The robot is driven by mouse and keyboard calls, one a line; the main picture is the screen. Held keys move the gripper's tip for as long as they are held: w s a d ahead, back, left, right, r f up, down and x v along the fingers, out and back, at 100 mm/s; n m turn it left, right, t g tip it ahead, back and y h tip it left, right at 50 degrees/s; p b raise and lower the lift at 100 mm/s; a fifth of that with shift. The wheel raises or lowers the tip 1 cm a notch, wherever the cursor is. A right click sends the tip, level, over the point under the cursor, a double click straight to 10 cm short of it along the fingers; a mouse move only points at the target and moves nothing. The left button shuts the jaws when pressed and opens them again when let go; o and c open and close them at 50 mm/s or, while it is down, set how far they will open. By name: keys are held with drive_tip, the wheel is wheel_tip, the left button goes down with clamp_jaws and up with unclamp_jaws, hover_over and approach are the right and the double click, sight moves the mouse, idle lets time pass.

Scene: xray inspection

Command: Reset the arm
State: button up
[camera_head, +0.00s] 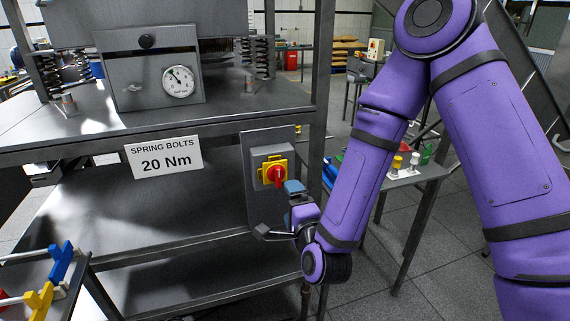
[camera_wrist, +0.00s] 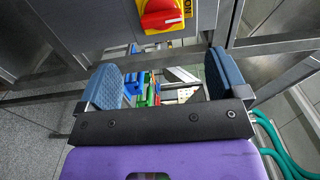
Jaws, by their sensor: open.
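My purple arm reaches down from the upper right in the head view. My gripper (camera_head: 294,192) is in front of the steel frame, just below the red rotary switch (camera_head: 277,174) on its yellow plate. In the wrist view my gripper (camera_wrist: 165,85) has its two blue finger pads wide apart with nothing between them. The red switch (camera_wrist: 161,13) shows there beyond the fingers at the top, apart from them. Part of the gripper is hidden by the wrist in the head view.
A steel bench (camera_head: 60,155) carries a box with a gauge (camera_head: 178,81) and a "SPRING BOLTS 20 Nm" sign (camera_head: 164,157). A side table (camera_head: 425,171) with small knobs stands behind my arm. A rack with blue and yellow clips (camera_head: 50,280) is at lower left. Grey floor is open at lower right.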

drive_tip(key=s+d+r+n+g+h, duration=0.1)
drive_tip(key=d+r+n+g+h, duration=0.1)
drive_tip(key=d+r+n+g, duration=0.85)
drive_tip(key=s+d+r+n+h, duration=0.1)
drive_tip(key=s+d+r, duration=0.3)
drive_tip(key=s, duration=0.3)
drive_tip(key=s+d+r+n+g+h, duration=0.1)
drive_tip(key=s+d+r+n, duration=0.1)
drive_tip(key=s+d+r, duration=0.3)
drive_tip(key=s+d+r+n+h, duration=0.1)
drive_tip(key=s+d+r, duration=0.3)
drive_tip(key=s, duration=0.6)
drive_tip(key=d, duration=0.2)
drive_tip(key=shift+s+d+r, duration=0.15)
drive_tip(key=shift+s+d, duration=0.15)
drive_tip(key=shift+s, duration=0.1)
drive_tip(key=shift+n+g, duration=0.25)
